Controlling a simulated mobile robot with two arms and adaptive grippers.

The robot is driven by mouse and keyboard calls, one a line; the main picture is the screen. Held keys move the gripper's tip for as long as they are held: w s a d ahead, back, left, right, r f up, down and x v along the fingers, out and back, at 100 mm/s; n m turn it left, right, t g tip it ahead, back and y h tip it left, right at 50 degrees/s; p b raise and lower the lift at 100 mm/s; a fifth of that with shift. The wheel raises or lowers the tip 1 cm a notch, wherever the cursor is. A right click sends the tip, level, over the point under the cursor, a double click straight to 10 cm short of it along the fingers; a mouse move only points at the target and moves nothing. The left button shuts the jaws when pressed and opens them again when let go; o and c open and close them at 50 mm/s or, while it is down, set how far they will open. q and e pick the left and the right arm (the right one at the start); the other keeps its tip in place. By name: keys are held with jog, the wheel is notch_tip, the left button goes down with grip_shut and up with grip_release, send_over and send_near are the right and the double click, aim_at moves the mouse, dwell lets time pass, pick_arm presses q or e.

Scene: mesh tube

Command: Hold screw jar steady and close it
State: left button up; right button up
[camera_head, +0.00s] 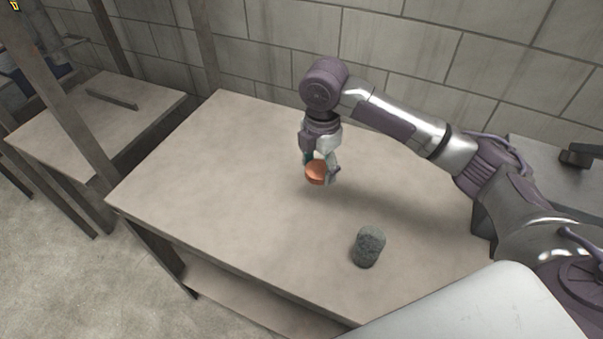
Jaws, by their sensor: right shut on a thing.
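An orange-brown round lid (316,172) is held in my right gripper (322,176), which is shut on it. The gripper points down over the back middle of the table, and the lid seems to be above the tabletop. A grey, mottled jar (368,246) stands upright on the table, nearer and to the right of the lid, well apart from it. I cannot make out the top opening of the jar clearly. My left gripper is not in view.
The light table (210,190) is otherwise bare, with free room to the left of the jar. A block wall (400,50) stands behind it. A second table (75,130) stands at the left, and a dark object (578,155) sits on a surface at the far right.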

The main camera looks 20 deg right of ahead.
jog(key=shift+s+d+r, duration=0.1)
jog(key=shift+d+r, duration=0.1)
jog(key=shift+d, duration=0.1)
jog(key=shift+a, duration=0.1)
jog(key=shift+s+m, duration=0.25)
jog(key=shift+m, duration=0.25)
jog(key=s+a+r+m, duration=0.2)
jog(key=s+m, duration=1)
jog(key=m, duration=0.8)
jog(key=shift+a+m, duration=0.4)
jog(key=shift+a, duration=0.05)
